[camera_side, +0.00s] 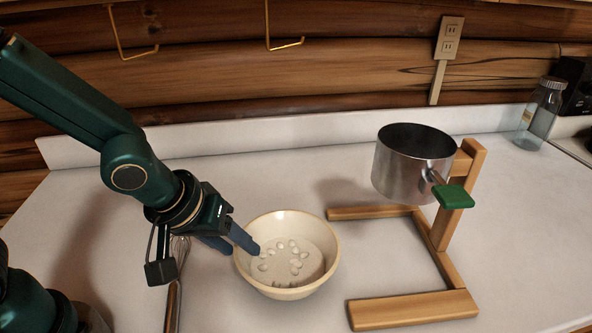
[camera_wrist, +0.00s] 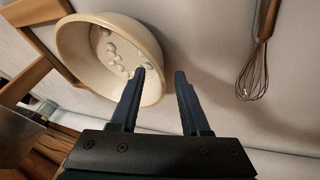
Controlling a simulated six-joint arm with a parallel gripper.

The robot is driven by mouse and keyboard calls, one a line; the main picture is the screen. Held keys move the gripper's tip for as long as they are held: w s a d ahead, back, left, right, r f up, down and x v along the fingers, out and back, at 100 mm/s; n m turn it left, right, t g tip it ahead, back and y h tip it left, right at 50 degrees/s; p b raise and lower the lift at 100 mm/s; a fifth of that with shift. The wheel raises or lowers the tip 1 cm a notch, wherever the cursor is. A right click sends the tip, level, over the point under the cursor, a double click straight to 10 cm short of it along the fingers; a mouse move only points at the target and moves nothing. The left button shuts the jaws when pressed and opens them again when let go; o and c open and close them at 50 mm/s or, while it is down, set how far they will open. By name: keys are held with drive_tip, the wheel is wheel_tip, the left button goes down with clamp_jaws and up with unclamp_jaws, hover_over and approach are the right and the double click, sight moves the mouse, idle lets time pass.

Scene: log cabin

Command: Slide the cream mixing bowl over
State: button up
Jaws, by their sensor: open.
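The cream mixing bowl (camera_side: 287,288) stands upright on the white counter, with several small white round pieces inside it. In the wrist view the bowl (camera_wrist: 80,68) fills the upper left. My gripper (camera_side: 243,246) is at the bowl's left side in the side view, its two dark blue fingers apart. One fingertip overlaps the bowl's left rim; whether it touches I cannot tell. In the wrist view my gripper (camera_wrist: 160,72) has clear space between its fingers, with one finger over the bowl's edge and the other outside it.
A steel pot (camera_side: 413,165) with a green-tipped handle is held up on a wooden stand (camera_side: 420,307) right of the bowl. A whisk (camera_side: 177,270) lies left of the bowl. A glass jar (camera_side: 540,115) stands far right. Counter behind the bowl is clear.

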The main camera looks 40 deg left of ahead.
drive_tip(key=shift+s+r, duration=0.35)
drive_tip(key=shift+r, duration=0.25)
drive_tip(key=s+a+r+t+y, duration=0.1)
drive_tip(key=s+a+r+t, duration=0.1)
drive_tip(key=a+r, duration=0.5)
drive_tip(key=s+r+m+g, duration=0.1)
drive_tip(key=s+m, duration=0.4)
drive_tip(key=s, duration=0.2)
drive_tip(key=shift+s+d+r+g, duration=0.3)
drive_tip(key=shift+d+r+g, duration=0.05)
drive_tip(key=shift+d+g, duration=0.1)
